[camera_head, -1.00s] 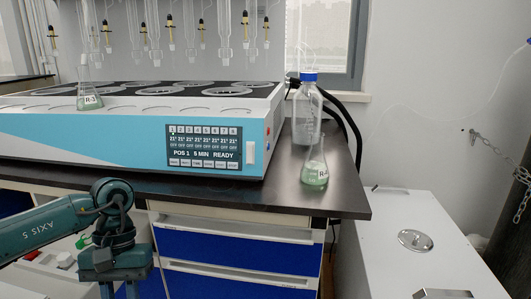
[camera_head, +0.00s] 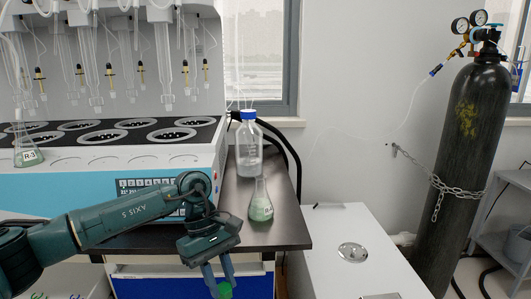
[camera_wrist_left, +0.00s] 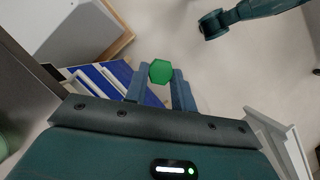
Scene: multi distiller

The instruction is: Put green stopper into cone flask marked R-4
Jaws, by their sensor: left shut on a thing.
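My left gripper (camera_head: 219,280) is shut on the green stopper (camera_head: 224,290). It holds the stopper in front of the blue drawers, below and left of the cone flask. In the left wrist view the stopper (camera_wrist_left: 160,71) sits between the two fingertips, its hexagonal green face showing. A cone flask (camera_head: 261,203) with green liquid stands upright near the right front of the dark bench; its label is partly legible, likely R-4. Another cone flask (camera_head: 27,150), marked R-3, stands on the distiller at the left. My right gripper is not seen for certain.
A clear bottle with a blue cap (camera_head: 249,146) stands behind the cone flask. The distiller (camera_head: 95,180) fills the left of the dark bench (camera_head: 285,215). A white cabinet (camera_head: 340,230) stands to the right, and a chained black gas cylinder (camera_head: 455,150) beyond it.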

